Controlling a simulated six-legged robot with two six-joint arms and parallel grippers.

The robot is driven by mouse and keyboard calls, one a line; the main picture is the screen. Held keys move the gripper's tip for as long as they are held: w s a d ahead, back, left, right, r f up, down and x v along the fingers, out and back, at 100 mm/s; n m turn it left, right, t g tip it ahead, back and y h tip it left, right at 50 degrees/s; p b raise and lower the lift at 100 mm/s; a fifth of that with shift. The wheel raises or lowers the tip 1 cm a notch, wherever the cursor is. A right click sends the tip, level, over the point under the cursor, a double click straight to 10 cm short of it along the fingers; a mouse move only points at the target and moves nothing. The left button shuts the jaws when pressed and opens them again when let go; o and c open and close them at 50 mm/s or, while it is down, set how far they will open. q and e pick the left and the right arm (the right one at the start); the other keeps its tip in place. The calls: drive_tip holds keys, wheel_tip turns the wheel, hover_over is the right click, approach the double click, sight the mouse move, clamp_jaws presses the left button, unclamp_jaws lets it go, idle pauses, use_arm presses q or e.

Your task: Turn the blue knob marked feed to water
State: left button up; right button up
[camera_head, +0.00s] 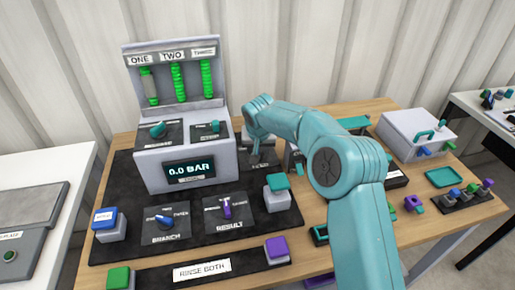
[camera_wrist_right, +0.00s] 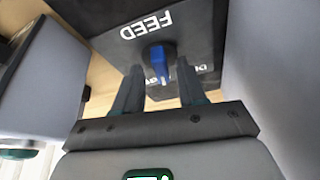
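The blue knob (camera_wrist_right: 159,58) sits on a dark plate (camera_wrist_right: 110,38) marked FEED in the right wrist view. Its raised grip carries a white line. A second label, partly covered, starts with D to the right of the knob; no "water" label is readable. My right gripper (camera_wrist_right: 159,78) is open, with one dark finger on each side of the knob. I cannot tell whether either finger touches it. In the head view my right gripper (camera_head: 257,148) reaches down beside the grey console and hides the knob. My left gripper is not in view.
The grey console (camera_head: 185,176) reading 0.0 BAR stands left of my right gripper. The branch knob (camera_head: 165,219) and result knob (camera_head: 227,207) lie in front. A teal-topped block (camera_head: 278,184) is close by. A white box (camera_head: 412,135) stands at right.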

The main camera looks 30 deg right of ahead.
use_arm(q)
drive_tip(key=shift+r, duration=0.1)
use_arm(e)
drive_tip(key=v, duration=1.6)
drive_tip(key=shift+r, duration=0.2)
